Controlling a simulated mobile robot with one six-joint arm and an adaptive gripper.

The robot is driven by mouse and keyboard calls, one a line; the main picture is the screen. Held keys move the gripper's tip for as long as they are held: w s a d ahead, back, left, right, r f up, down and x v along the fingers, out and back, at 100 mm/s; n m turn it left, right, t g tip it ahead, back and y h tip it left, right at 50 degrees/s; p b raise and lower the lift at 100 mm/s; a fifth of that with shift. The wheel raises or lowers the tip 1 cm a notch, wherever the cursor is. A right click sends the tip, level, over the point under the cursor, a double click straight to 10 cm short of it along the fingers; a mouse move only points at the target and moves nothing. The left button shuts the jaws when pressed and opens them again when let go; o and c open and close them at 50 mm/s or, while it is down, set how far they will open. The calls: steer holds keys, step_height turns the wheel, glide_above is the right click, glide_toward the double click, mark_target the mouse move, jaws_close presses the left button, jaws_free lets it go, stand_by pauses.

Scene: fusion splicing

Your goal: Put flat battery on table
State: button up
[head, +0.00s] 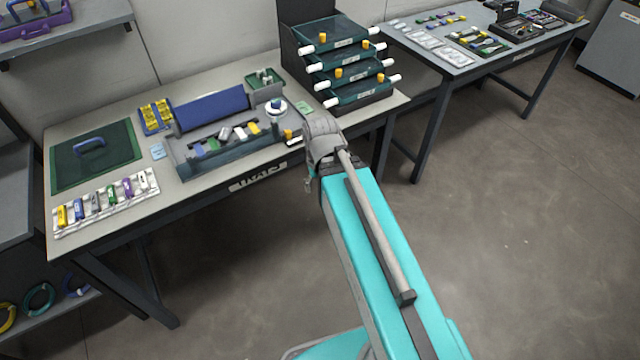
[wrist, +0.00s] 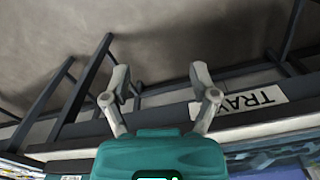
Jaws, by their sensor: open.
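My gripper (wrist: 160,80) is open in the wrist view, its two grey fingers wide apart with nothing between them. In the head view my gripper (head: 309,186) is small and partly hidden by my arm, just off the front edge of the worktable (head: 215,205). I cannot pick out the flat battery with certainty. A small dark item with a yellow top (head: 291,136) lies near the table's front right edge, too small to identify. The table's front edge and label (wrist: 254,102) show upside down in the wrist view.
The table holds a grey workstation with a blue bar (head: 212,107), a white rack of coloured pieces (head: 105,203), a green mat (head: 70,165) and stacked teal trays (head: 345,72). A second table (head: 455,57) stands at the back right. The floor (head: 500,210) is clear.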

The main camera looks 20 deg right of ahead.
steer(key=shift+o, duration=0.5)
steer(key=w+a+r+m+t+p, duration=0.1)
steer(key=w+a+r+p, duration=0.3)
steer(key=w+a, duration=0.3)
steer(key=w+a+r+m+t+h+p, duration=0.1)
steer(key=w+a+r+p, duration=0.4)
steer(key=a, duration=0.5)
steer(key=w+a+r+m+t+p, duration=0.2)
steer(key=w+a+r+p, duration=0.2)
steer(key=w+a, duration=0.4)
steer(key=shift+w+a+r+m+h, duration=0.2)
steer(key=shift+w+r+m+h, duration=0.15)
steer(key=shift+w+r, duration=0.45)
steer(key=shift+s, duration=0.15)
steer(key=b, duration=0.6)
glide_above(223, 134)
steer(key=s+a, duration=0.1)
steer(key=s, duration=0.2)
steer(key=f, duration=0.6)
steer(key=shift+w+f, duration=0.25)
steer(key=shift+w+d+f+b, duration=0.15)
steer(key=shift+w+f+b, duration=0.15)
steer(key=shift+f+b, duration=0.4)
